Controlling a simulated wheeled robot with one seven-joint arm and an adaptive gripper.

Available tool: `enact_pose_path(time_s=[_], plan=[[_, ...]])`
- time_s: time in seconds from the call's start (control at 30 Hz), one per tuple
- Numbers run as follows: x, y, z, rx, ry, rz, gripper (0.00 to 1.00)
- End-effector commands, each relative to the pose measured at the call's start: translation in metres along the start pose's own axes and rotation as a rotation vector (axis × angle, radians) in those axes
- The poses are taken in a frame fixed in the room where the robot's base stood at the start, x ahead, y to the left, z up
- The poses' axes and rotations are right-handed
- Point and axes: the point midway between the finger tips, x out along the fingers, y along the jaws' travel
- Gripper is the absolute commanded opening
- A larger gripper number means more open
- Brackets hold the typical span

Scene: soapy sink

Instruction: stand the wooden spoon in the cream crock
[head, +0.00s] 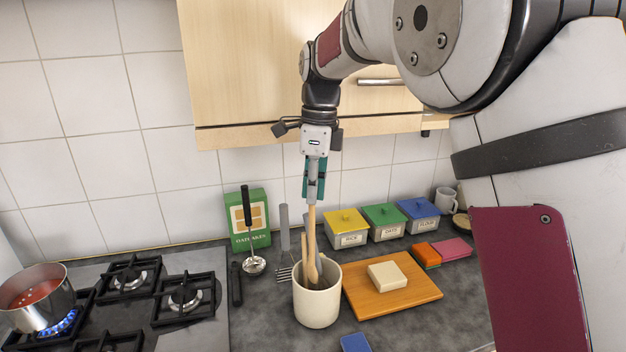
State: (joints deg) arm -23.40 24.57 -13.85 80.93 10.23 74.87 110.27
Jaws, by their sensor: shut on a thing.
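The cream crock (317,308) stands upright on the dark counter with its mouth facing up. My gripper (314,192) is above it, pointing down and shut on the upper end of the wooden spoon (311,228). The spoon hangs nearly upright, and its lower end overlaps the crock's mouth. I cannot tell how deep it reaches, as the crock wall and other utensils hide part of it. Another light wooden utensil and a dark one show in the crock's mouth beside the spoon.
A gas hob (150,300) with a steaming-red pot (35,300) over a lit flame is at left. A ladle (250,235) stands before a green box (262,215). A wooden board (408,297) with a cream block (388,275) lies right of the crock. Lidded boxes (346,238) stand behind.

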Motion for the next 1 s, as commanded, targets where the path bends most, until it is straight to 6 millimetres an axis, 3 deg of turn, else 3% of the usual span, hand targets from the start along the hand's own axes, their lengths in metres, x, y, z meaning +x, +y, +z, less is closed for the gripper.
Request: enact_pose_path(time_s=[1.0], plan=[[0.071, -0.001, -0.005, 0.0, 0.001, 0.002, 0.0]])
